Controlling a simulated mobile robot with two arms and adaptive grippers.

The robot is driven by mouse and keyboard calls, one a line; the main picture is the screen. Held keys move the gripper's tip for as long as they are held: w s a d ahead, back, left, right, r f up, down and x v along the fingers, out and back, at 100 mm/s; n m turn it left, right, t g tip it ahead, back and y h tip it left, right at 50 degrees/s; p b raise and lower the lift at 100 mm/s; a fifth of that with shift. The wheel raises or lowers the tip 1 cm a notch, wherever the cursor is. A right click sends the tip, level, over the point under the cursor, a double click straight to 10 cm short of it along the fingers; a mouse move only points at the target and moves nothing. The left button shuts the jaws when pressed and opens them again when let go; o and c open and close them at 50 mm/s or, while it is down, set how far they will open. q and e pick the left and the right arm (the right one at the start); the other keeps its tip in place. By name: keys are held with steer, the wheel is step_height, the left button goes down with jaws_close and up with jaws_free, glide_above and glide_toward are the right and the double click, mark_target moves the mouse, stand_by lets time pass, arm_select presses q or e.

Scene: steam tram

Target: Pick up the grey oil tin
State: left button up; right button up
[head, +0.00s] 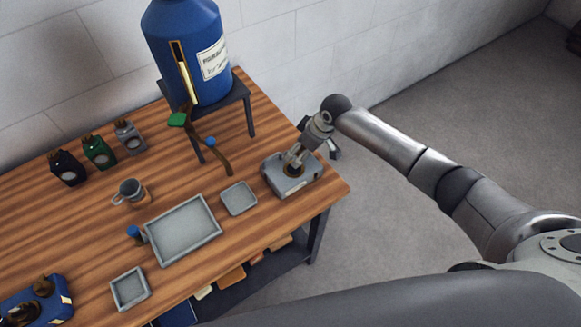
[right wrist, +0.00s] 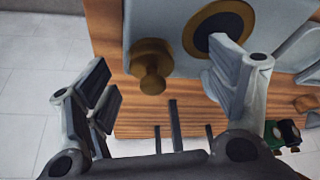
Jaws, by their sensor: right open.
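The small grey tin (head: 130,138) with a dark top stands upright at the back left of the wooden bench, at the right end of a row with a green tin (head: 99,152) and a black tin (head: 67,168). My right gripper (head: 314,154) is open and empty at the bench's right end, well away from that row. It is above a grey box (head: 291,178) with a brass-ringed disc. In the right wrist view one finger overlaps this box (right wrist: 172,32) by its disc, and the other is off its side. My left gripper is not in view.
Grey trays (head: 182,230), a mug (head: 131,191) and a blue box (head: 38,302) occupy the front and left. Bare wood lies between the tins and the stand.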

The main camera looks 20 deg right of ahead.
steer(key=shift+f, duration=0.2)
steer(key=shift+s, duration=0.1)
jaws_close()
stand_by(0.4)
